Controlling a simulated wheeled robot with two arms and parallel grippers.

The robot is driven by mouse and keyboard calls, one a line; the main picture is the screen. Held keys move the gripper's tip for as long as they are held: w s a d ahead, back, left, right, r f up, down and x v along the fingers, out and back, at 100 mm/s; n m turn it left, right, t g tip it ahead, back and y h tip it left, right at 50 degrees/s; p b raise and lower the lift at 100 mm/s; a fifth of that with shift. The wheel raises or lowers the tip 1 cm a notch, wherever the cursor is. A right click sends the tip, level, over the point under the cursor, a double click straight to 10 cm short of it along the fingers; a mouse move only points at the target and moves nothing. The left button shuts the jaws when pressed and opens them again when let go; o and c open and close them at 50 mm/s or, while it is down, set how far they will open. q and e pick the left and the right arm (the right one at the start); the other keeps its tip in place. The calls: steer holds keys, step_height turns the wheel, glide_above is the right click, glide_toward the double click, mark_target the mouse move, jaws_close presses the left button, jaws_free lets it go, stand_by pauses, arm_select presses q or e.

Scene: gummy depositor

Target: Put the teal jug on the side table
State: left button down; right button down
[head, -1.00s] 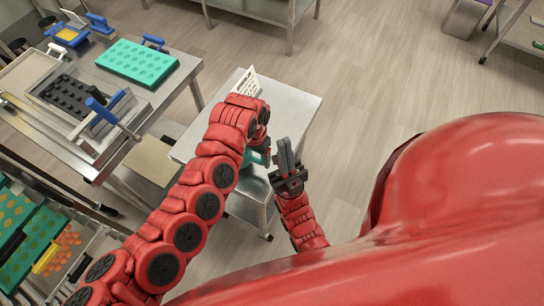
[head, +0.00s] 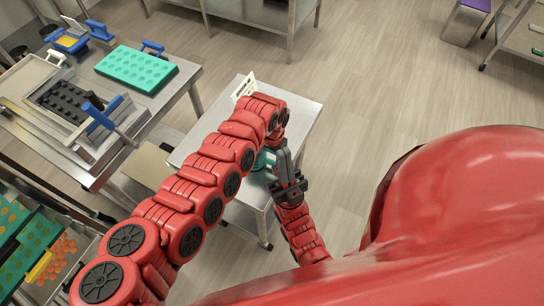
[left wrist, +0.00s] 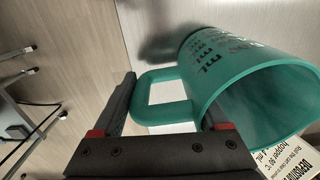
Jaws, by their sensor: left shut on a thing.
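The teal jug (left wrist: 245,75) has a loop handle and dark printed marks. In the left wrist view its handle lies between the fingers of my left gripper (left wrist: 168,108), which is shut on it. One fingertip is hidden by the jug. In the head view only a small part of the jug (head: 264,159) shows, below the end of my left arm, which hides the left gripper. The jug is over the metal side table (head: 300,105); I cannot tell whether its base touches the top. My right gripper (head: 282,155) looks shut and empty, just right of the jug.
A white printed card (head: 243,86) stands at the side table's back edge; part of it shows in the left wrist view (left wrist: 296,160). A workbench with a teal mould (head: 137,67) stands to the left. The table's right part is bare.

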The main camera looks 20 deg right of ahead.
arm_select(q)
steer(key=shift+f, duration=0.15)
steer(key=shift+f, duration=0.1)
steer(key=shift+f+b, duration=0.15)
steer(key=shift+b, duration=0.15)
jaws_free()
steer(key=shift+r+p, duration=0.3)
step_height(320, 180, up, 11)
steer(key=b, duration=0.3)
steer(key=shift+r, duration=0.45)
